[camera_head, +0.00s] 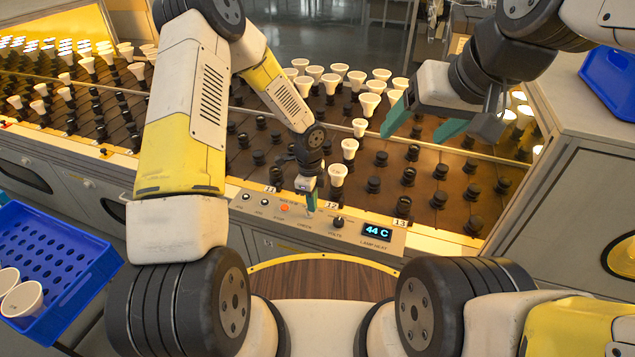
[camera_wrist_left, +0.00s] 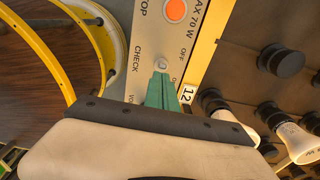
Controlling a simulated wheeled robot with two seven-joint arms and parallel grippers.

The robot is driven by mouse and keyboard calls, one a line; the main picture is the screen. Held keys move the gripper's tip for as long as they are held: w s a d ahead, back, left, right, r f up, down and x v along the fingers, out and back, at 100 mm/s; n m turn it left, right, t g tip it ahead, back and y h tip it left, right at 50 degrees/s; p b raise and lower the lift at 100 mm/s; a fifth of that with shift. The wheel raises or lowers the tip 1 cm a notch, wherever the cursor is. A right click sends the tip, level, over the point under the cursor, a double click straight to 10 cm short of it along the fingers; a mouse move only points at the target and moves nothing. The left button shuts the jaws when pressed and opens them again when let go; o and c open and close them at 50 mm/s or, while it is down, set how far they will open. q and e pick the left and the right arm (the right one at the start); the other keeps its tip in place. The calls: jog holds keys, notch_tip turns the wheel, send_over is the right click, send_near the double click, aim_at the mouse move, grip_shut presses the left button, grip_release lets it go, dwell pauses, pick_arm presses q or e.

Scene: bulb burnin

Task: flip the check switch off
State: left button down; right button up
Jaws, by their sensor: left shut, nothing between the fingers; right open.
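The check switch (camera_head: 308,213) is a small metal toggle on the grey control panel (camera_head: 262,219). In the left wrist view the switch (camera_wrist_left: 161,64) sits beside the word CHECK, with OFF printed above it and the other label partly hidden by my fingers. My left gripper (camera_head: 310,196) is shut and empty, with its teal fingertips (camera_wrist_left: 161,78) right at the toggle, on the side away from OFF. Whether they touch it I cannot tell. My right gripper (camera_head: 422,126) is open and empty, raised above the rack at the right.
The panel also has an orange stop button (camera_head: 284,208), a black volts knob (camera_head: 338,221) and a lamp heat display (camera_head: 377,231) reading 44 C. Behind it stands a rack of sockets with several white bulbs (camera_head: 337,174). Blue crates stand at left (camera_head: 72,243) and right (camera_head: 606,86).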

dwell(0.3)
pick_arm(q)
jog(key=shift+r, duration=0.8)
